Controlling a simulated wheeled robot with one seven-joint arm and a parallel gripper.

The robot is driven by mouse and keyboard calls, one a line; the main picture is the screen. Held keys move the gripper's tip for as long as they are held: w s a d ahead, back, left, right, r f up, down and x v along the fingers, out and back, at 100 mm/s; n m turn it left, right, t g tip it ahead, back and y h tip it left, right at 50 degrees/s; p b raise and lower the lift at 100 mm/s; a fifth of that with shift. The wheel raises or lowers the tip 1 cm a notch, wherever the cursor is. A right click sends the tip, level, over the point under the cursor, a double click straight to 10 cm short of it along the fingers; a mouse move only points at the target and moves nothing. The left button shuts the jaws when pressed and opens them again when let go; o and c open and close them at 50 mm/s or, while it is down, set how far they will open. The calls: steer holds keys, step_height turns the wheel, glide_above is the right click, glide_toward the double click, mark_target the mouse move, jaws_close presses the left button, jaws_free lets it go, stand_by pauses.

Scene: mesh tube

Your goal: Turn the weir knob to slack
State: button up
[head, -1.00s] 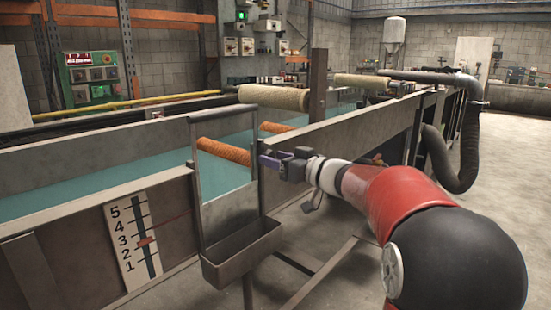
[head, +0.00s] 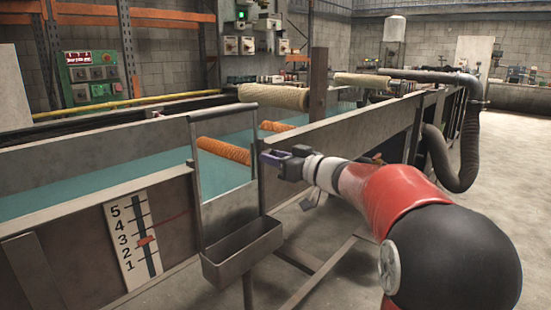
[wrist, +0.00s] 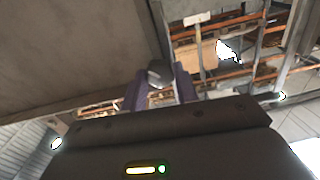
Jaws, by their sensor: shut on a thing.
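My gripper (head: 272,157) is at the outer side of the tank, beside the right post of the metal weir frame (head: 195,190). In the wrist view its purple fingers (wrist: 160,88) are shut on a small grey knob (wrist: 157,73), which sits between them near their tips. The knob cannot be made out in the head view, where the gripper covers that spot. No slack mark on the knob is readable.
The long tank holds blue-green water (head: 90,190) and orange mesh tubes (head: 222,150). A trough (head: 243,252) hangs below the frame. A dark hose (head: 445,165) curves down at the far right. Open floor (head: 500,200) lies to the right.

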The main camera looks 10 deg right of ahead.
steer(key=shift+n+b, duration=0.4)
steer(key=shift+n, duration=2.4)
steer(key=o, duration=1)
